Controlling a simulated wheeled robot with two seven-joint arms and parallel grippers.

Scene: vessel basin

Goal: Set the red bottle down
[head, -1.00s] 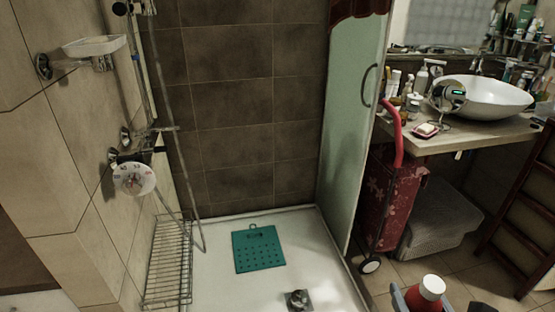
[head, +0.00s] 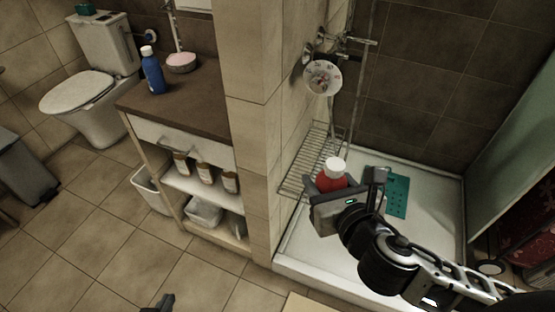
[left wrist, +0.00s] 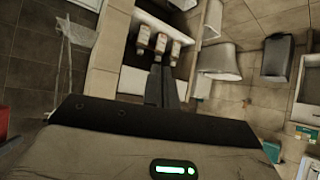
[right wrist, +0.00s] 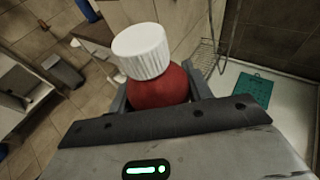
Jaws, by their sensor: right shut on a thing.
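The red bottle (head: 331,178) with a white cap (head: 335,165) is held upright in my right gripper (head: 340,182), in front of the shower tray. In the right wrist view the red bottle (right wrist: 160,88) sits between the fingers, its white cap towards the camera. The gripper hides its lower part. My left gripper (head: 163,303) shows only as a tip at the bottom edge of the head view. In the left wrist view its fingers (left wrist: 161,85) are together with nothing between them.
A brown counter (head: 185,105) carries a blue bottle (head: 152,72) and a pink-topped bowl (head: 181,62), with free surface in front. Several small bottles (head: 205,172) stand on the shelf below. A tiled wall end (head: 262,130) separates the counter from the shower tray (head: 300,255).

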